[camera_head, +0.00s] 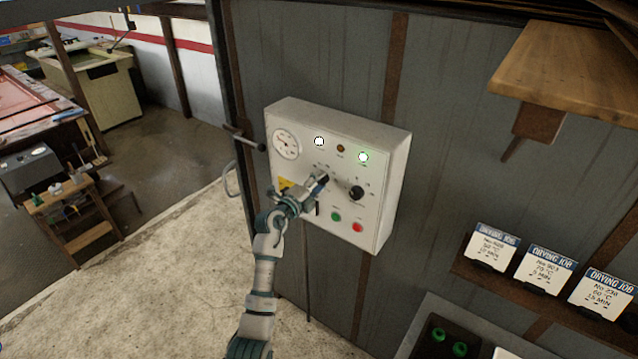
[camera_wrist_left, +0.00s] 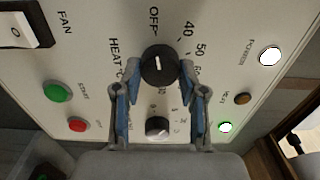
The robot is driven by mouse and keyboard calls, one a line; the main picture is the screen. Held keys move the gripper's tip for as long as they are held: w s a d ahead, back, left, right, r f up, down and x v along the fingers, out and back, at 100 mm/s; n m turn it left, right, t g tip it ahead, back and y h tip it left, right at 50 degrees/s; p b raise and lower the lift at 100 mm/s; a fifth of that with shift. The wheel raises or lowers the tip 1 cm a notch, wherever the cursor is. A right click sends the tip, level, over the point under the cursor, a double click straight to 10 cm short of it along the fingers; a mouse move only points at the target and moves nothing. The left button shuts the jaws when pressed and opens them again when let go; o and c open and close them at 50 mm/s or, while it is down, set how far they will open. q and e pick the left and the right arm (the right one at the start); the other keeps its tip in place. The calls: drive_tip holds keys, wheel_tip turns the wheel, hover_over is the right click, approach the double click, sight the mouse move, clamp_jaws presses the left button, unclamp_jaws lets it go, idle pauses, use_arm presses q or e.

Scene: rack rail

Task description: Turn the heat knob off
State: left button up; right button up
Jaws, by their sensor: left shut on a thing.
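The heat knob (camera_wrist_left: 159,65) is black with a white mark, on the white control box (camera_head: 385,165). In the left wrist view its mark lines up roughly with the OFF label, beside the numbers 40 and 50. My left gripper (camera_head: 320,182) is at the box front, its arm reaching up from below. In the left wrist view the gripper (camera_wrist_left: 160,88) has its two fingertips at both sides of the heat knob, shut on it. In the head view the gripper mostly hides this knob. My right gripper is not in view.
A green button (camera_head: 336,216) and a red button (camera_head: 358,227) are below. The white lamp (camera_head: 319,141) and green lamp (camera_head: 363,157) are lit. A wooden shelf (camera_head: 560,75) juts out at upper right.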

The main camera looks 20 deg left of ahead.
use_arm(q)
drive_tip(key=shift+f, duration=0.35)
drive_tip(key=o, duration=1.1)
drive_tip(key=shift+o, duration=0.3)
drive_tip(key=shift+w+a, duration=0.1)
drive_tip(key=shift+r, duration=0.1)
drive_tip(key=v, duration=1.2)
drive_tip(key=shift+w, duration=0.1)
